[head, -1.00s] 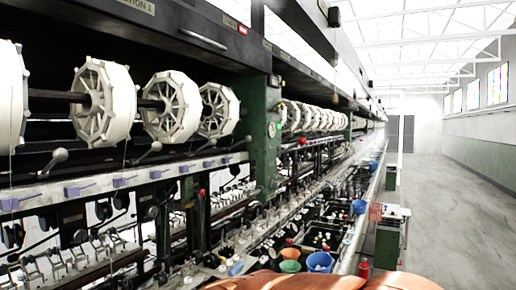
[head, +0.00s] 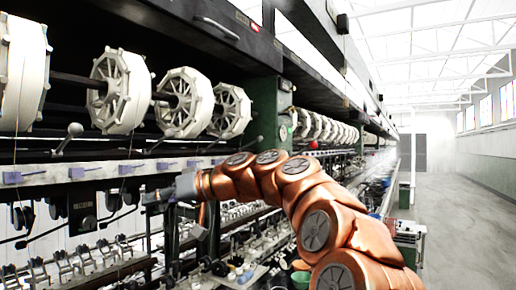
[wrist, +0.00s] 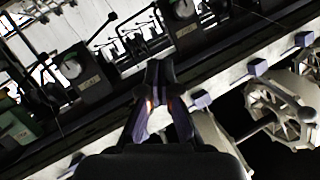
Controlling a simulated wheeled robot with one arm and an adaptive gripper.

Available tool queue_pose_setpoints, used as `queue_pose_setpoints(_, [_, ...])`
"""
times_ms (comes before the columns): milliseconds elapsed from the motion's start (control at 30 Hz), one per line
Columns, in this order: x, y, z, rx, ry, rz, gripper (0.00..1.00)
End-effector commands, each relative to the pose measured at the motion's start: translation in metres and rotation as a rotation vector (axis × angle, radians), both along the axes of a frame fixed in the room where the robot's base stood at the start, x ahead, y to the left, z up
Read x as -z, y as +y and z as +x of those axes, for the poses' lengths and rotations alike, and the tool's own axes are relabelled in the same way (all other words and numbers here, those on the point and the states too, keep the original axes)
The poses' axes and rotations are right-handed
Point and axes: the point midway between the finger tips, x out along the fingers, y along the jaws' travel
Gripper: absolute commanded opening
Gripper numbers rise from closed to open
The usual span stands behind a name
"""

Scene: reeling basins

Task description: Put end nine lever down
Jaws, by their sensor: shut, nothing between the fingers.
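Several levers with round ball knobs run along the machine below the reels. One lever (head: 73,131) stands raised at the left in the head view, with its knob up. I cannot tell which one is end nine's. My gripper (head: 155,198) is at the end of my copper arm, in front of the rail with purple blocks, below and right of that lever. In the wrist view my gripper (wrist: 158,68) is shut and empty, its fingertips over the dark rail between two labelled boxes. Whether it touches anything is unclear.
White spoked reels (head: 120,90) hang on a shaft above the rail (head: 40,175). A green post (head: 270,115) stands behind my arm. Labelled boxes (wrist: 88,78) with knobs lie close to my fingers. The aisle floor (head: 450,220) at the right is clear.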

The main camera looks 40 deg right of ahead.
Motion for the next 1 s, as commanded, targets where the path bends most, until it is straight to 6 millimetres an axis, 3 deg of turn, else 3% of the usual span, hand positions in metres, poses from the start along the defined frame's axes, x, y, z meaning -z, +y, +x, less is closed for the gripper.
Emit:
queue_pose_setpoints(33, [-0.011, -0.024, 0.007, 0.028, -0.066, 0.013, 0.0])
queue_pose_setpoints(233, [-0.068, -0.118, 0.012, 0.139, -0.332, 0.024, 0.0])
queue_pose_setpoints(400, [-0.106, -0.194, -0.006, 0.247, -0.538, -0.008, 0.0])
queue_pose_setpoints(500, [-0.12, -0.225, -0.02, 0.298, -0.628, -0.035, 0.0])
queue_pose_setpoints(700, [-0.135, -0.259, -0.039, 0.356, -0.725, -0.073, 0.0])
queue_pose_setpoints(1000, [-0.144, -0.26, -0.034, 0.364, -0.74, -0.079, 0.0])
